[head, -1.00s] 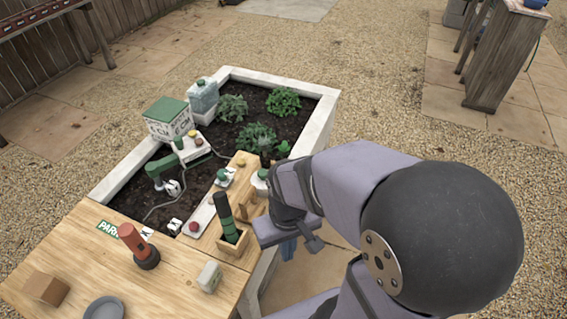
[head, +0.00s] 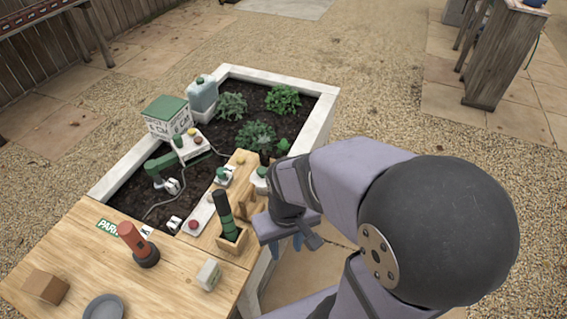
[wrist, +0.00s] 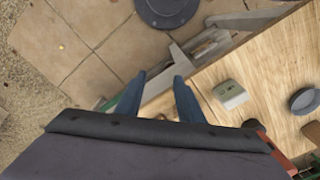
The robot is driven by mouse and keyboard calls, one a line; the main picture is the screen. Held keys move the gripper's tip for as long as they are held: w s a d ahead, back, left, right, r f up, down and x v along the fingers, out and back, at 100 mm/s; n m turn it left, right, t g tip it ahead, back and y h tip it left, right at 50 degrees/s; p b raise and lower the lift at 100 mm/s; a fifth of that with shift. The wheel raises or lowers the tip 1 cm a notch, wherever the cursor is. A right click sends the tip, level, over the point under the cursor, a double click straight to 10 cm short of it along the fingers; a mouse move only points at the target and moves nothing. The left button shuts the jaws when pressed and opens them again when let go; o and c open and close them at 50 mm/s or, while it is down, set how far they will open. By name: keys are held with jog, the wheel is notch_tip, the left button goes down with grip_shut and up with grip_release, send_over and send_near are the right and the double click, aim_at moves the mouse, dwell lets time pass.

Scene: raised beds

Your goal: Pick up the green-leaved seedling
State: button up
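A small bright-green leafy sprig (head: 284,146), which looks like the seedling, shows just left of my forearm, at the right edge of the planted bed. My arm and the things around it hide its lower part. My gripper (head: 287,244) is off the near right side of the wooden table, well apart from the sprig and nearer the camera. In the wrist view its two blue fingers (wrist: 159,76) stand apart with nothing between them. The sprig cannot be made out in the wrist view.
Larger leafy plants (head: 257,136) grow in the bed (head: 320,125). A wooden holder (head: 233,239) with a dark green cylinder stands on the board near my gripper. A pale block (head: 208,275), a red-and-black torch (head: 137,243) and a grey dish (head: 103,308) are on the table.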

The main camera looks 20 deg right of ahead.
jog(key=w+d+f+t+b, duration=0.2)
jog(key=w+t, duration=0.3)
jog(key=w, duration=0.4)
jog(key=w+d+f+t+h+b, duration=0.1)
jog(key=w+d+f+t+b, duration=0.1)
jog(key=w+d+t+b, duration=0.3)
jog(key=w+d+f+t+h+b, duration=0.1)
jog(key=w+d+t+b, duration=0.3)
jog(key=w, duration=0.8)
jog(key=shift+w+f+m+t, duration=0.3)
jog(key=shift+f+m+t, duration=0.15)
jog(key=shift+t, duration=0.35)
jog(key=shift+s+d+f+t+b, duration=0.1)
jog(key=shift+s+f+t+b, duration=0.15)
jog(key=shift+t+b, duration=0.25)
jog(key=shift+s+d+f+m+t+h+b, duration=0.15)
jog(key=shift+s+f+m+t+h+b, duration=0.2)
jog(key=shift+s+f+b, duration=0.4)
jog(key=shift+w+d+f+p, duration=0.1)
jog(key=shift+w+p, duration=0.05)
jog(key=shift+w, duration=0.35)
jog(key=shift+w+d+f+p, duration=0.1)
jog(key=shift+w+p, duration=0.05)
jog(key=shift+w, duration=0.35)
jog(key=shift+w+d+p, duration=0.25)
jog(key=shift+w+p, duration=0.05)
jog(key=shift+w, duration=0.8)
jog(key=shift+w+d+p, duration=0.25)
jog(key=shift+w, duration=0.8)
